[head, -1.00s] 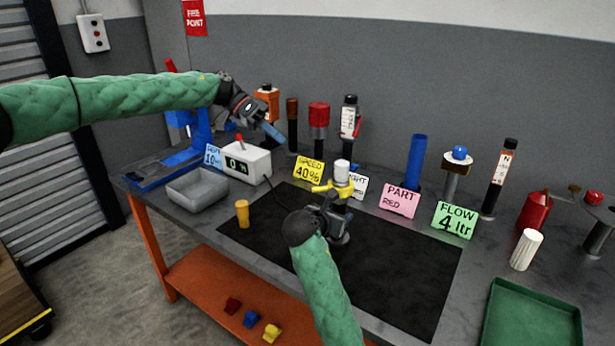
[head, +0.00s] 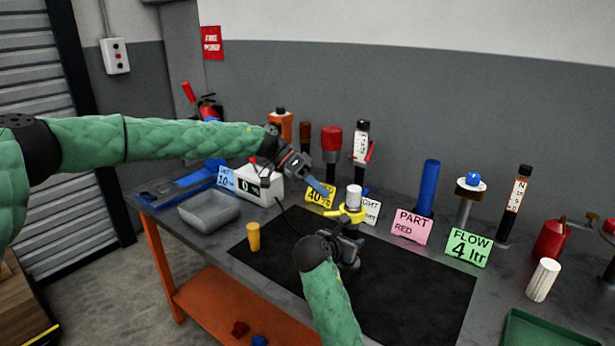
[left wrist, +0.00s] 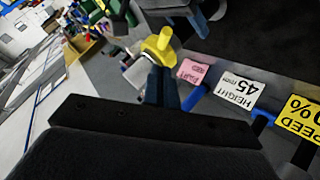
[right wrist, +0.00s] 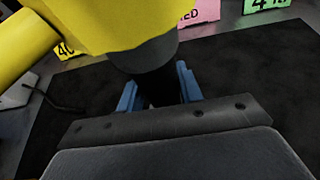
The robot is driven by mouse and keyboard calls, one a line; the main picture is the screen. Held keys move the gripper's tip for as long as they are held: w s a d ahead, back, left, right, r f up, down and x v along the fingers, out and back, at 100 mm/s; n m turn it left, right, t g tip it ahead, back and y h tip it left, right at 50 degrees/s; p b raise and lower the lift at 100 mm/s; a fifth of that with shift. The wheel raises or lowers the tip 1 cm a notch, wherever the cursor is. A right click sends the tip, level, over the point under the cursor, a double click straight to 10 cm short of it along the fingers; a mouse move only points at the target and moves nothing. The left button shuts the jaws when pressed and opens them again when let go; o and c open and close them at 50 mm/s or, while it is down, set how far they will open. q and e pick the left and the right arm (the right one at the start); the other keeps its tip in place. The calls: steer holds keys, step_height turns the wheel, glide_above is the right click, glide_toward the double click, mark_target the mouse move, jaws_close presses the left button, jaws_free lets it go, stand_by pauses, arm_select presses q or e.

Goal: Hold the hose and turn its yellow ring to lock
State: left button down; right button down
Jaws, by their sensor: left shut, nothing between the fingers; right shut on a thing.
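The yellow ring (head: 347,214) with its side lugs sits around an upright fitting with a white top (head: 354,196), above the black mat. In the right wrist view the ring (right wrist: 120,25) is large, just above a dark hose body (right wrist: 152,65). My right gripper (head: 350,248) is shut on that hose body below the ring. My left gripper (head: 322,188) is shut and empty, with blue fingertips, up and to the left of the ring, apart from it. In the left wrist view the ring (left wrist: 160,45) lies just beyond the fingertips.
Sign cards, such as the pink one (head: 411,226) and green one (head: 467,247), line the back, with several posts behind. The black mat (head: 420,290) is mostly clear.

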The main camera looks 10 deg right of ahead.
arm_select(q)
steer(key=shift+s+a+f, duration=0.1)
steer(key=shift+s+f, duration=0.35)
steer(key=shift+f, duration=0.2)
steer(key=shift+s+f, duration=0.4)
steer(key=shift+f, duration=0.2)
steer(key=shift+s+a+n+t+h, duration=0.1)
steer(key=shift+s+n+t+h, duration=0.2)
steer(key=shift+s+n+t, duration=0.3)
steer(key=s+n+t, duration=0.1)
steer(key=n, duration=0.1)
steer(key=s+n+t, duration=0.1)
steer(key=n+t, duration=0.1)
steer(key=s+n+t, duration=0.1)
steer(key=s+t, duration=0.1)
steer(key=shift+d+n+h, duration=0.35)
steer(key=shift+n+h, duration=0.05)
steer(key=shift+w, duration=0.2)
